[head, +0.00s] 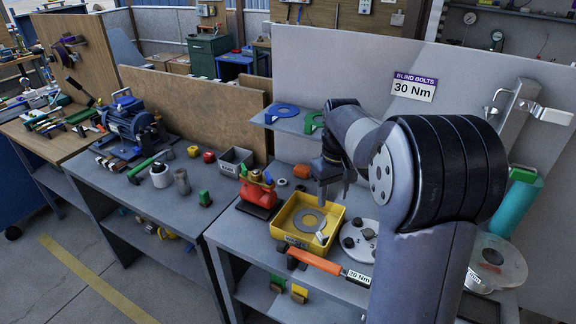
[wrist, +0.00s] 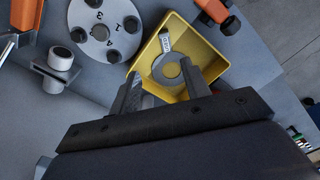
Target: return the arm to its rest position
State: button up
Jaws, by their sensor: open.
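My arm reaches in from the right of the head view and bends down over the bench. My gripper (head: 335,192) is open and points down above the yellow tray (head: 284,217), with nothing seen between its fingers. In the wrist view my gripper (wrist: 160,88) shows its two fingers spread apart at the near edge of the yellow tray (wrist: 215,43). A flat grey ring (head: 309,219) lies in the tray with a small labelled piece beside it. The height of the fingers above the tray is hard to tell.
A round plate with dark bolts (head: 352,240) lies right of the tray. An orange-handled torque wrench (head: 318,262) lies in front. A red device (head: 257,188) stands left of the tray. A shelf (head: 290,123) with blue and green rings is behind my gripper, on the upright panel.

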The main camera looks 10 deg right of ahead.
notch_tip(320, 180, down, 10)
jog(key=shift+r, duration=0.2)
jog(key=shift+r+p, duration=0.1)
jog(key=shift+p, duration=0.55)
jog(key=shift+r+p, duration=1.6)
jog(key=shift+r, duration=0.7)
